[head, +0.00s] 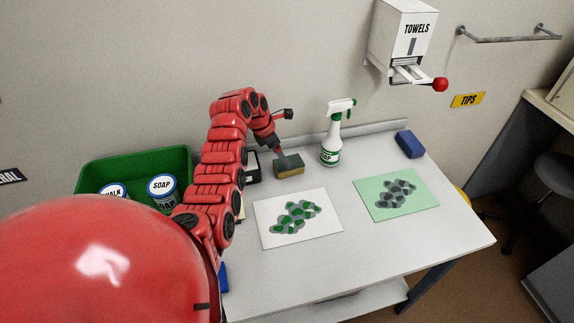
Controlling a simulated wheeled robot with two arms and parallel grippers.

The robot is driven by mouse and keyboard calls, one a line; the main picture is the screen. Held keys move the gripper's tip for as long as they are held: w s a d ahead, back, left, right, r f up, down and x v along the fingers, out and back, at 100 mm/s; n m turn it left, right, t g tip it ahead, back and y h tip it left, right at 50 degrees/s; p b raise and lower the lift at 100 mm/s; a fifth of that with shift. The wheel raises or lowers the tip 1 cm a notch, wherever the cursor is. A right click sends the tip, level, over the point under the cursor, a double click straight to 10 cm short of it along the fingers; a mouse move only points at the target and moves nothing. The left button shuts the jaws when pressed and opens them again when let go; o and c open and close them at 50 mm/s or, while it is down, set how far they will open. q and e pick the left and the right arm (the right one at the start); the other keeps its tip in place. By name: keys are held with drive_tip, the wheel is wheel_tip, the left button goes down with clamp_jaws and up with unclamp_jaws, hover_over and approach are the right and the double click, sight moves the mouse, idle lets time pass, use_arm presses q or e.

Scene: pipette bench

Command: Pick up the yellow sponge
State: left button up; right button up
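The yellow sponge (291,173) lies on the white bench, with a dark green top and a yellowish side. It sits left of the spray bottle and behind the white sheet. My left arm comes in from the left and bends over at the top. My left gripper (281,156) points down at the top of the sponge, at its left part. The fingers are small and dark, so I cannot tell whether they are open or shut, or whether they touch the sponge. My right gripper is not in view.
A SOAP spray bottle (331,145) stands right of the sponge. A blue block (410,145) lies at the back right. A white sheet (265,238) and a green sheet (422,203) bear dark blotches. A green bin (120,165) holds tins at left. A towel dispenser (402,38) hangs above.

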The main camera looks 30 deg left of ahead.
use_arm(q)
drive_tip(key=shift+d+p+x, duration=0.15)
drive_tip(key=shift+p+x, duration=0.1)
drive_tip(key=shift+x, duration=0.9)
drive_tip(key=shift+d+p+x, duration=0.2)
drive_tip(key=shift+x, duration=0.95)
drive_tip(key=shift+w+f, duration=0.2)
drive_tip(key=shift+f, duration=0.25)
drive_tip(key=shift+f, duration=0.2)
drive_tip(key=shift+c, duration=0.2)
drive_tip(key=c, duration=1.2)
drive_tip(key=shift+r, duration=0.1)
